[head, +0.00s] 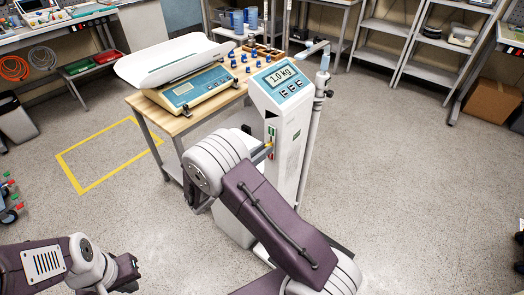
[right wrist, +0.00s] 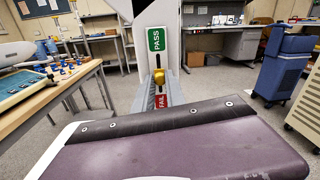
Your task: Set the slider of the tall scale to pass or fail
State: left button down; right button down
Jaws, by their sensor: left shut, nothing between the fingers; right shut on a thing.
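The tall scale (head: 283,95) is a white column whose tilted display reads 1.0 kg. On its front, in the right wrist view, a green PASS label (right wrist: 156,41) sits above a red FAIL label (right wrist: 161,101). The brass-coloured slider knob (right wrist: 158,74) is between the two labels. My right gripper (head: 267,150) is at the column's front, shut on the slider knob; its grey fingers (right wrist: 160,88) show in the right wrist view and partly cover the slot. My left gripper (head: 129,274) is shut and empty at the lower left, well away from the scale.
A wooden table (head: 172,122) left of the tall scale bears a baby scale (head: 185,85) and a rack of blue-topped pieces (head: 245,62). A grey pole (head: 314,110) stands close on the column's right. Open floor with a yellow outline (head: 75,180) lies to the left.

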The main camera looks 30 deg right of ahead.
notch_tip(320, 180, up, 4)
jog(key=p, duration=0.4)
jog(key=shift+f, duration=0.1)
jog(key=c, duration=1.4)
grip_release()
jog(key=shift+o, duration=0.2)
jog(key=v, duration=0.9)
jog(key=shift+a, duration=0.1)
